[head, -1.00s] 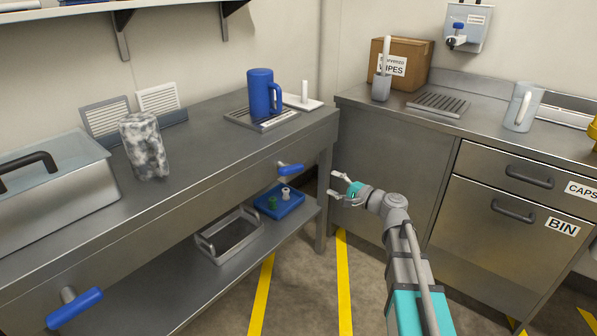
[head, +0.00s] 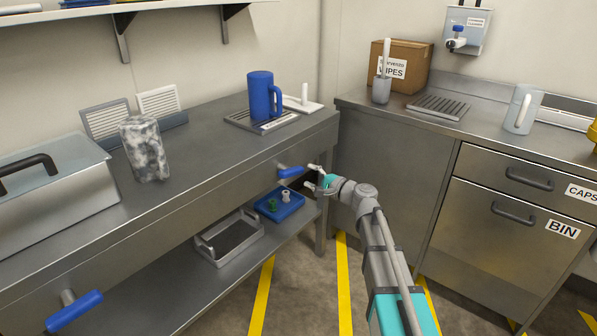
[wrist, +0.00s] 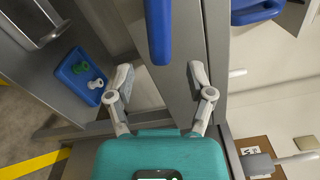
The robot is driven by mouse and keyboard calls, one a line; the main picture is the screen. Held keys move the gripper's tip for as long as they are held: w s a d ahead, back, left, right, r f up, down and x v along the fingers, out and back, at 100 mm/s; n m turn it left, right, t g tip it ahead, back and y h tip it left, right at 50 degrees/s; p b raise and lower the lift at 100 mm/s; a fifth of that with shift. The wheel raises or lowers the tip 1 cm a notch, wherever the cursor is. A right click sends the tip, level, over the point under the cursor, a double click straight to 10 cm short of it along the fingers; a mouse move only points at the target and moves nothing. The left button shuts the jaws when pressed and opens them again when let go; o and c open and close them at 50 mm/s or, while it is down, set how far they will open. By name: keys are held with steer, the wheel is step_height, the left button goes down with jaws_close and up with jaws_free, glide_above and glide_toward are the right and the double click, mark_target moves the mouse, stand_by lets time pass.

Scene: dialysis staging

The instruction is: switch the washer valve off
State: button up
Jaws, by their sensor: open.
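A blue lever handle (head: 290,172) sticks out from the front edge of the left steel bench, near its right end. In the wrist view the blue lever (wrist: 158,30) is just beyond the gap between my fingers. A second blue lever (head: 74,310) is on the same bench front at the lower left. No label shows which one is the washer valve. My gripper (head: 312,178) is open and empty, just right of the first lever and seemingly apart from it. Its spread fingers (wrist: 162,88) also show in the wrist view.
A blue tray (head: 268,216) with small green and white parts and a steel basket (head: 205,252) sit on the shelf below. A blue jug (head: 260,93) stands on the bench top. A cabinet (head: 380,170) stands to the right.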

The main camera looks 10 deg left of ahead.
mark_target(302, 172)
steer(key=shift+x, duration=2.6)
jaws_close()
